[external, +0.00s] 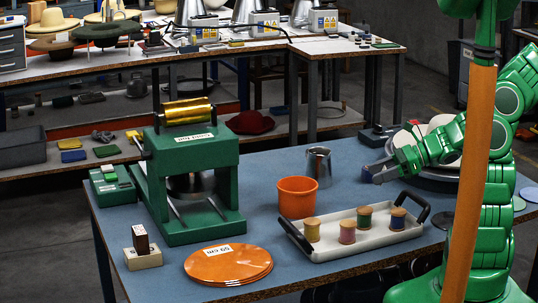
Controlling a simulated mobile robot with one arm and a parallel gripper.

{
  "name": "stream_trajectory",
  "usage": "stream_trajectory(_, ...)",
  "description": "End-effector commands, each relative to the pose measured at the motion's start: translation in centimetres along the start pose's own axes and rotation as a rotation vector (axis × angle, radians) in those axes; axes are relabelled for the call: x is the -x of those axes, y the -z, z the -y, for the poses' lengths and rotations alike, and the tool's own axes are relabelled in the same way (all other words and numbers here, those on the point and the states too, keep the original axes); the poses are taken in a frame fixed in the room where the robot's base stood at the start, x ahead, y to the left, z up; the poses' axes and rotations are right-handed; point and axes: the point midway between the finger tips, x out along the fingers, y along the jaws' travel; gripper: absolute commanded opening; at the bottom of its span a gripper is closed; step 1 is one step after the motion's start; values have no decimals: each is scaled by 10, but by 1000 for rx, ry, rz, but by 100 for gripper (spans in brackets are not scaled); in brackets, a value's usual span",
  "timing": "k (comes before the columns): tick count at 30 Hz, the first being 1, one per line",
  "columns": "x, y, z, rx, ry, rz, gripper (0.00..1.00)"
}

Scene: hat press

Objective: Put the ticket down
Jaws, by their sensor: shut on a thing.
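My gripper (376,172) reaches in from the right at the far right part of the blue table (275,175). It is shut on a small, dark bluish thing (367,175) at its fingertips, which I take for the ticket. The thing is too small to make out its face, and the fingers hide part of it. I cannot tell whether it touches the table top. A white label reading "59 cm" (225,249) lies on a stack of orange discs (228,265) at the front.
A white tray (375,241) with several thread spools stands in front of my gripper. An orange cup (297,197) and metal jug (318,166) stand to its left. A green press (190,185) is further left. A round pan (435,183) lies behind my arm.

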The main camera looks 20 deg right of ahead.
Motion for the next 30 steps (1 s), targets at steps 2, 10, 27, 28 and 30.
stream_trajectory(2,-1,0,5,-6,12,2,32)
stream_trajectory(10,-17,10,34,-7,12,1,32)
stream_trajectory(27,-54,39,101,-6,12,0,32)
stream_trajectory(28,-57,42,103,-6,13,-1,32)
stream_trajectory(30,-61,49,110,-6,13,-1,32)
